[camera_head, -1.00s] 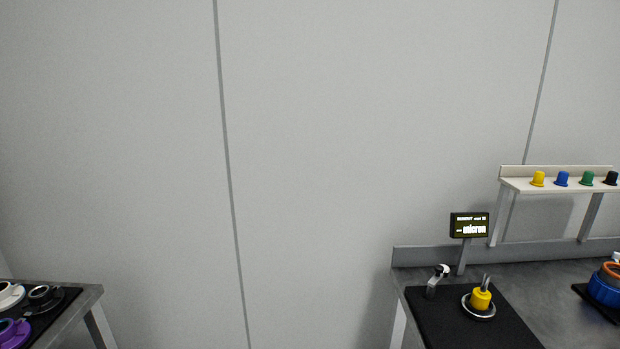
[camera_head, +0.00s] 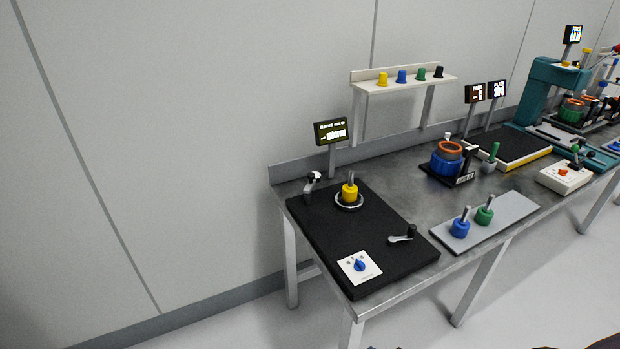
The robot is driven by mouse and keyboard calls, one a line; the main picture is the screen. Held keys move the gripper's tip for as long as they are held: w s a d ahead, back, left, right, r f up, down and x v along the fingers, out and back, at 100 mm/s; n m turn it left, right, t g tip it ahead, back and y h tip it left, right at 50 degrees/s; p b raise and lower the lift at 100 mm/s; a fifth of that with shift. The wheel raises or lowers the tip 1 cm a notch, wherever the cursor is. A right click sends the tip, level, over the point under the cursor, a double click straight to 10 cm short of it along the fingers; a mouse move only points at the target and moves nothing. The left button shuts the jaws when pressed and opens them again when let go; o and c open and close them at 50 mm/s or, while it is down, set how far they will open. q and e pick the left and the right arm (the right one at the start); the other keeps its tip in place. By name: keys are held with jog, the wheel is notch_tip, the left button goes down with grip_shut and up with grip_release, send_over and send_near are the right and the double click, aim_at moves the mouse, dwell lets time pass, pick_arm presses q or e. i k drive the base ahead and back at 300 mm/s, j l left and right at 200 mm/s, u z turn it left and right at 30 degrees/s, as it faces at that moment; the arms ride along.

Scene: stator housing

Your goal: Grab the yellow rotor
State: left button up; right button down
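The yellow rotor (camera_head: 349,192) stands upright on a round silver-rimmed holder (camera_head: 347,203) on the black mat at the left end of the metal workbench. Its grey shaft points up. Neither of my grippers can be made out. Small dark shapes at the bottom edge are too cut off to identify.
The black mat (camera_head: 390,270) also carries a lever, a handle and a white knob panel (camera_head: 359,267). A blue rotor (camera_head: 460,226) and a green rotor (camera_head: 484,214) stand on a grey plate. A blue stator housing (camera_head: 446,160) is behind. Floor in front is clear.

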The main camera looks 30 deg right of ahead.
aim_at(350, 190)
jog(key=i+z, duration=0.1)
jog(key=z, duration=0.3)
jog(key=i+j+z, duration=0.1)
jog(key=z, duration=0.35)
jog(key=j+z, duration=0.15)
jog(key=z, duration=0.25)
jog(key=i+j+z, duration=0.15)
jog(key=j+z, duration=0.2)
jog(key=j, duration=0.2)
jog(key=i+j+z, duration=0.15)
jog(key=j, duration=0.15)
jog(key=i+j, duration=0.1)
jog(key=j, duration=0.3)
jog(key=j+z, duration=0.1)
jog(key=j, duration=0.35)
jog(key=i, duration=0.05)
